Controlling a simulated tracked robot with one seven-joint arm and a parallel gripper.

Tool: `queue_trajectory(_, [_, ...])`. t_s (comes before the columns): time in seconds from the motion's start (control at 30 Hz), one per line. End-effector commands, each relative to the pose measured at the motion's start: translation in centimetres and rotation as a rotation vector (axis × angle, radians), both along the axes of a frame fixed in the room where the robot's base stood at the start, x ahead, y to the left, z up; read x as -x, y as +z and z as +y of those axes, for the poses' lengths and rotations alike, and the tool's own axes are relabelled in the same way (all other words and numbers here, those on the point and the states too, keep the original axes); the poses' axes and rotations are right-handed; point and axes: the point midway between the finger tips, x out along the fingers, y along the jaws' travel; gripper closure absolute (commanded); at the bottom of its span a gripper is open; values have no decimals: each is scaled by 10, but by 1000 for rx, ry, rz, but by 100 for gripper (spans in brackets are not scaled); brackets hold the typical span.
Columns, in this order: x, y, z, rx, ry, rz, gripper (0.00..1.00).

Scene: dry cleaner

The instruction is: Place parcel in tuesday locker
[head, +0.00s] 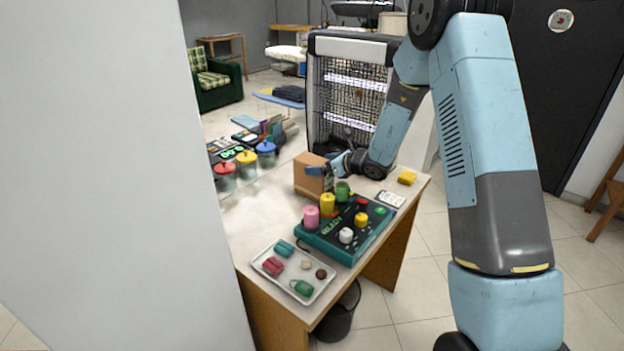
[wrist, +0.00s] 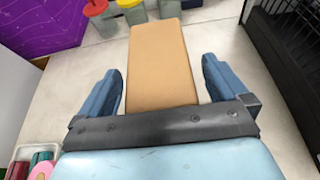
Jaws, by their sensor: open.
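The parcel, a plain brown box (head: 308,180), stands on the wooden table (head: 240,215) near its back edge. It also shows in the wrist view (wrist: 160,60), centred ahead of my gripper. My gripper (head: 326,168) is open at the parcel's right side in the head view. In the wrist view its two blue fingers (wrist: 163,66) lie on either side of the parcel's near end, with a gap on both sides. I cannot tell how far down the fingers reach. No locker marked Tuesday can be made out in either view.
A green panel with knobs (head: 365,240) and a white tray of small items (head: 267,265) stand in front of the parcel. Several lidded jars (head: 246,162) are to its left. A wire-mesh cage (head: 348,95) stands behind. A yellow block (head: 407,177) sits at right.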

Motion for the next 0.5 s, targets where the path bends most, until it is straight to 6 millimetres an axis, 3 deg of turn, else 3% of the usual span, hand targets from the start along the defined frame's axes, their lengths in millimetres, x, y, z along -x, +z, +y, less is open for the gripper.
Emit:
queue_trajectory(0.13, [-10,-7,14,0,1,0,0])
queue_trajectory(0.37, [-13,-8,16,0,0,0,0])
queue_trajectory(0.5, [-12,-8,16,0,1,0,11])
